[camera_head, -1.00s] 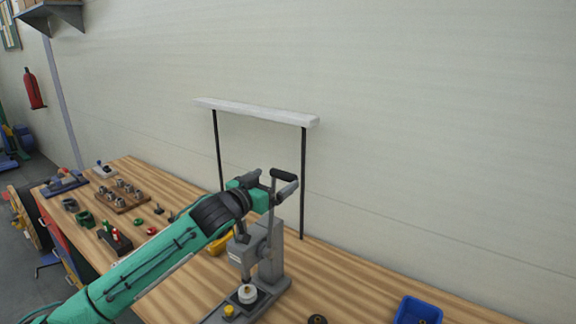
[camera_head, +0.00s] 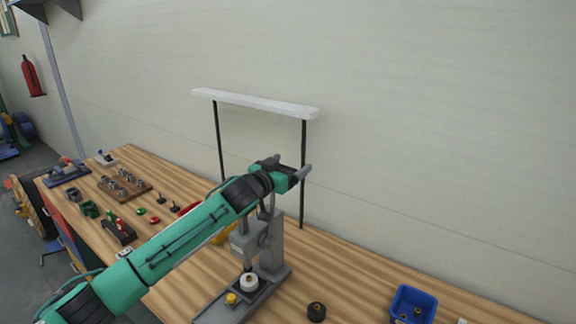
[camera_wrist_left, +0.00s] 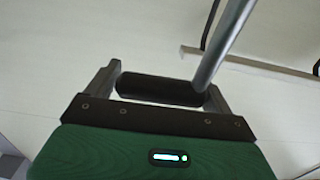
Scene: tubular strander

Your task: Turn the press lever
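The grey press (camera_head: 273,243) stands on the bench, with a white round part (camera_head: 249,281) under its ram and a yellow button (camera_head: 231,298) on its base. My left gripper (camera_head: 289,167) is at the top of the press lever and hides most of its handle in the head view. In the left wrist view, the lever's black grip (camera_wrist_left: 158,90) lies crosswise between the two widely spread fingers (camera_wrist_left: 163,80). The metal lever rod (camera_wrist_left: 228,40) rises from the grip's right end. The fingers look open; contact is unclear. My right gripper is out of view.
A white shelf bar (camera_head: 255,102) on two black posts stands behind the press. A blue bin (camera_head: 414,304) and a dark round part (camera_head: 316,311) are to the right. A wooden block with metal parts (camera_head: 124,186) and small tools lie left.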

